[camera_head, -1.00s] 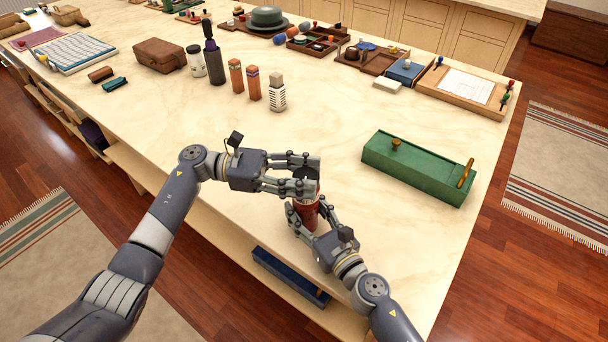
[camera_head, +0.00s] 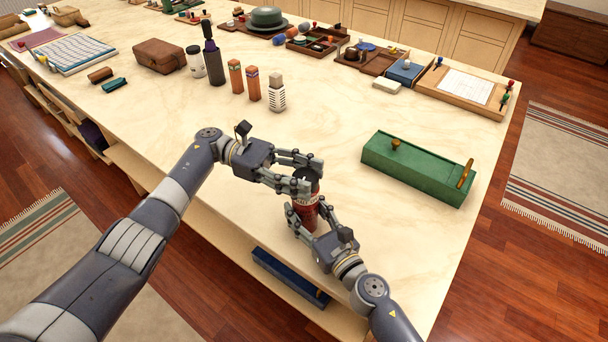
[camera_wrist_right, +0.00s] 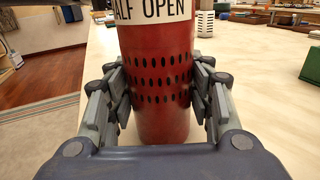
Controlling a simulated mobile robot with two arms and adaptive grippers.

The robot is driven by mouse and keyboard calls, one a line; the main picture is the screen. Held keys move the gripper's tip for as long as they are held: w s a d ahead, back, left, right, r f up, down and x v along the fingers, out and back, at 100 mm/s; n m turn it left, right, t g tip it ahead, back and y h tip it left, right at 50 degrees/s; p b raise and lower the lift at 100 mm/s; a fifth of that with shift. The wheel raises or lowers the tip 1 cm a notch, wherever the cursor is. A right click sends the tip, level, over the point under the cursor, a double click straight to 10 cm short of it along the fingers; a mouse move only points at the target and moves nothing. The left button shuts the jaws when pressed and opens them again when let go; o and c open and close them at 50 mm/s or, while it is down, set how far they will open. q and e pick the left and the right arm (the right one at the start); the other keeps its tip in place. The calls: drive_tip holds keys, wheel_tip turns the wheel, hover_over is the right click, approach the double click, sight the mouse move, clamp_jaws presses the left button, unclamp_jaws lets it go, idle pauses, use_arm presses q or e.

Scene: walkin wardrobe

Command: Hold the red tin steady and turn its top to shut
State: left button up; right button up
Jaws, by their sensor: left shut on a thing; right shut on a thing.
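The red tin (camera_head: 308,214) stands upright on the pale table near its front edge. In the right wrist view the tin (camera_wrist_right: 160,66) shows rows of dark holes and a white label reading "ALF OPEN", cut off at the frame's edge. My right gripper (camera_head: 307,217) is shut around the tin's body; its fingers press both sides in the right wrist view. My left gripper (camera_head: 306,177) is shut on the tin's dark top (camera_head: 309,175), just above the right gripper. The fingers hide part of the top.
A green box (camera_head: 418,168) with a wooden knob lies to the right. Several small bottles and blocks, among them a white-striped one (camera_head: 277,93), stand behind. A blue box (camera_head: 290,274) is on the shelf below. The table between is clear.

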sight(303, 175)
use_arm(q)
drive_tip(key=shift+f, duration=0.1)
drive_tip(key=o, duration=1.1)
wheel_tip(303, 175, up, 10)
drive_tip(key=shift+r, duration=0.1)
